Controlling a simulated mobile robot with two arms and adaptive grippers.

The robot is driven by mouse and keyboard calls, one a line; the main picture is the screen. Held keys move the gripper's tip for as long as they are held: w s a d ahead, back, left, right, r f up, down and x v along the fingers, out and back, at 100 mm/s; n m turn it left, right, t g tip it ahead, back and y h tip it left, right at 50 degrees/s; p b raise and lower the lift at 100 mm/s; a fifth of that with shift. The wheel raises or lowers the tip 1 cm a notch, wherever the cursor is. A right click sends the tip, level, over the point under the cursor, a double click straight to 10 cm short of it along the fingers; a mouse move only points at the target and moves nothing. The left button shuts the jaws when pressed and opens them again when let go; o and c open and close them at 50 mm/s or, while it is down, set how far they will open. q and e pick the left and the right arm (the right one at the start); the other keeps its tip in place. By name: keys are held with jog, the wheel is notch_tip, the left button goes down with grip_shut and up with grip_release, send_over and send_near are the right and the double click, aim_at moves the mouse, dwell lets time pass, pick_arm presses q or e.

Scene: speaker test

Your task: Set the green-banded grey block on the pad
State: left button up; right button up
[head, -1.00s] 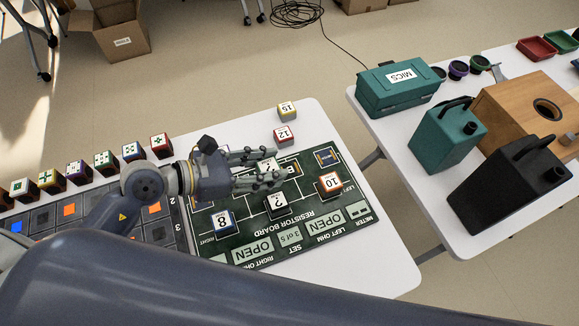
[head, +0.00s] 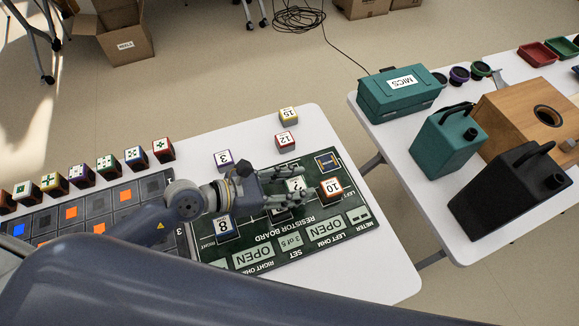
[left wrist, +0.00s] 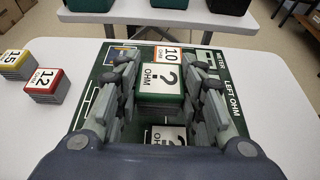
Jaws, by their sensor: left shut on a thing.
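The green-banded grey block (left wrist: 160,82) has a white top marked "? OHM" and sits between my left gripper's fingers (left wrist: 165,74) in the left wrist view. In the head view my left gripper (head: 296,187) is shut on this block (head: 295,183), over the right-middle part of the dark green resistor board (head: 330,218). The fingers partly cover it and the board beneath, so its height over the board is unclear. Another white-topped block (left wrist: 168,133) lies nearer the wrist, partly hidden. My right gripper is not in view.
On the board, block 10 (head: 331,188) stands close to the fingers, block 8 (head: 223,227) at lower left. Blocks 12 (head: 285,140) and 15 (head: 287,115) stand behind. A block rack (head: 98,208) lies left. The white table's (head: 375,262) front right is clear.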

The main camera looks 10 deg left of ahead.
pick_arm(q)
jog(key=w, duration=0.2)
jog(key=w+a, duration=0.1)
jog(key=w, duration=0.1)
jog(key=w+a, duration=0.1)
jog(key=w, duration=0.2)
jog(key=shift+a+f+b, duration=0.25)
jog(key=shift+f+b, duration=0.05)
jog(key=shift+f, duration=1.75)
jog(key=shift+f+b, duration=0.2)
jog(key=shift+b, duration=0.2)
jog(key=o, duration=1.1)
jog(key=shift+r, duration=0.15)
